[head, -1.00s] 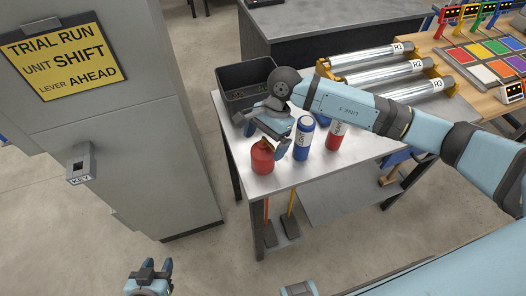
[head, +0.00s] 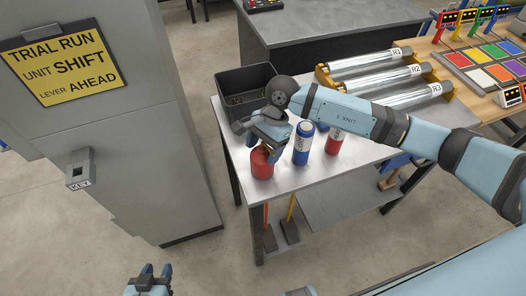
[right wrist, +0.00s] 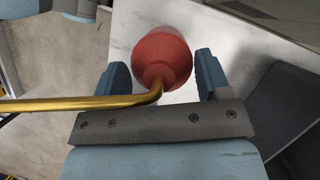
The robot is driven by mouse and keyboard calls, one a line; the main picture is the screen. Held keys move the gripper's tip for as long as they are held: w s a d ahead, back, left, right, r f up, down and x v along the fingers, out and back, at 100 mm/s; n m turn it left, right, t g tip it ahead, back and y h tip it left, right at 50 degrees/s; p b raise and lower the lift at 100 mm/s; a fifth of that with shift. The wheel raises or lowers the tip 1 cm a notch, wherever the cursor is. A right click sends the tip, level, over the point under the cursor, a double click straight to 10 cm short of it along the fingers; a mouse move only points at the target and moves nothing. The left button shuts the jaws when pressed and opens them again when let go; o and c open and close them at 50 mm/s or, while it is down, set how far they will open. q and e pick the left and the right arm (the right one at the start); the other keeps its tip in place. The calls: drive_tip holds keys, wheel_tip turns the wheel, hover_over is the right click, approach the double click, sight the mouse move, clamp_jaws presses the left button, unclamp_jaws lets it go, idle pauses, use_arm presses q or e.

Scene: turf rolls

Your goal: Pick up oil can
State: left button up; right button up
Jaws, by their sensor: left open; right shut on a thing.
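The red oil can (head: 262,166) stands at the front left corner of the metal table. In the right wrist view the can (right wrist: 161,52) sits between the two blue fingers, with its thin brass spout (right wrist: 80,103) bending off to the left. My right gripper (head: 266,143) is at the top of the can, shut on it; it also shows in the right wrist view (right wrist: 160,78). The can's upper part is partly hidden by the gripper in the head view. My left gripper (head: 148,278) is open and empty, low at the left, away from the table.
A blue can (head: 302,147) and a red can (head: 334,142) stand just right of the oil can. A dark open bin (head: 262,78) is behind my right gripper. Metal rollers (head: 388,68) lie at the back right. A grey cabinet (head: 130,135) stands to the left.

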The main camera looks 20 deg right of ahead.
sight(264, 148)
wheel_tip(264, 148, up, 20)
drive_tip(key=b, duration=0.2)
drive_tip(key=shift+b, duration=0.4)
